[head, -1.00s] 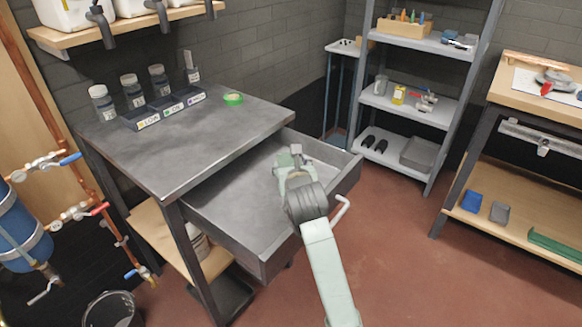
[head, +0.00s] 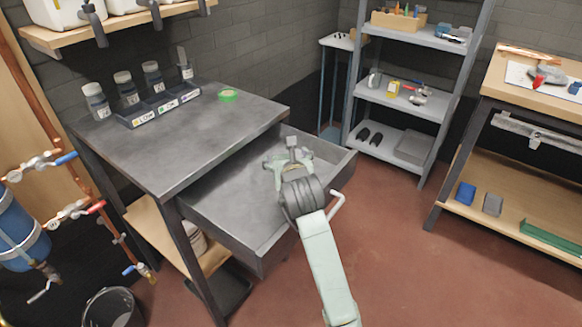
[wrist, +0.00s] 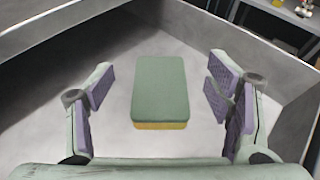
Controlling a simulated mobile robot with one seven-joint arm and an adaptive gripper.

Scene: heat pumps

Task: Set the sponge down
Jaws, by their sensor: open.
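The sponge (wrist: 160,90), green on top with a yellow underside, lies flat on the grey floor of the open drawer (wrist: 50,95) in the wrist view. My gripper (head: 289,162) is over the drawer in the head view. Its two purple-padded fingers are spread wide in the wrist view, one on each side of the sponge, with a clear gap on both sides. In the head view I cannot make out the sponge behind my gripper.
The drawer's walls (head: 222,233) rise around my gripper. The workbench top (head: 180,140) above holds a labelled tray (head: 160,110), jars and green tape (head: 228,95). A metal shelf (head: 400,105) stands behind. The drawer floor around the sponge is clear.

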